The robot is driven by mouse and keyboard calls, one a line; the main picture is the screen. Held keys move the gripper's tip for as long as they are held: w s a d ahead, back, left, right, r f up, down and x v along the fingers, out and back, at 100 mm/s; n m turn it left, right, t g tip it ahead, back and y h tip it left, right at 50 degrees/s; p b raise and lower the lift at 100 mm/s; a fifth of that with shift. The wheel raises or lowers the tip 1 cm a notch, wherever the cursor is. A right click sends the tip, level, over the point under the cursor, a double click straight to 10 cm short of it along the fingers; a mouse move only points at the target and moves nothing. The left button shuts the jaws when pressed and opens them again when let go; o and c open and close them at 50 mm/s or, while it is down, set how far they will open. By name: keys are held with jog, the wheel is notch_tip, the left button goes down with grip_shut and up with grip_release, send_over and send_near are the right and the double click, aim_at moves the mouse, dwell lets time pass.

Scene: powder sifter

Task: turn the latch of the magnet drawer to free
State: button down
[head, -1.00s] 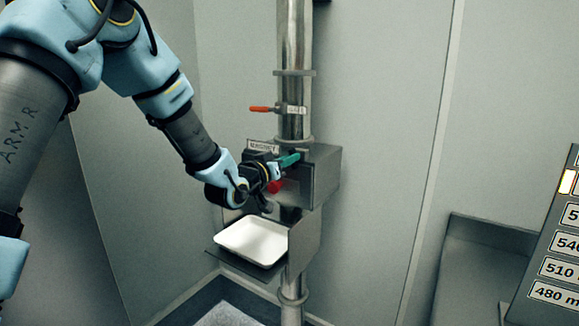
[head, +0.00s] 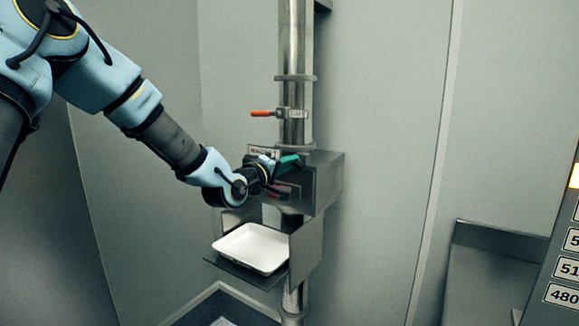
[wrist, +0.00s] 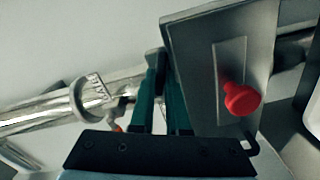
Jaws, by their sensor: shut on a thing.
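The magnet drawer (head: 325,180) is a grey metal box on the vertical pipe, with a label at its upper left. In the wrist view its front plate (wrist: 190,50) carries a red knob (wrist: 241,98), to the right of my fingers. My gripper (head: 290,159) is at the upper part of the drawer front. In the wrist view the green fingers of my gripper (wrist: 164,68) are close together at the plate's edge, shut on a small dark part there, seemingly the latch. The fingers mostly hide it, so its angle cannot be told.
A white tray (head: 285,262) sits on a metal shelf below the drawer. A valve with an orange handle (head: 262,113) is on the pipe above. A sign with several printed sizes (head: 562,268) stands at the right. The wall right of the pipe is clear.

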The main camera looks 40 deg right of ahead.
jog(key=shift+f+n, duration=0.15)
jog(key=shift+n, duration=2.05)
jog(key=c, duration=0.9)
grip_release()
jog(key=shift+a, duration=0.1)
jog(key=b+v, duration=0.3)
jog(key=v, duration=0.7)
jog(key=shift+a, duration=0.3)
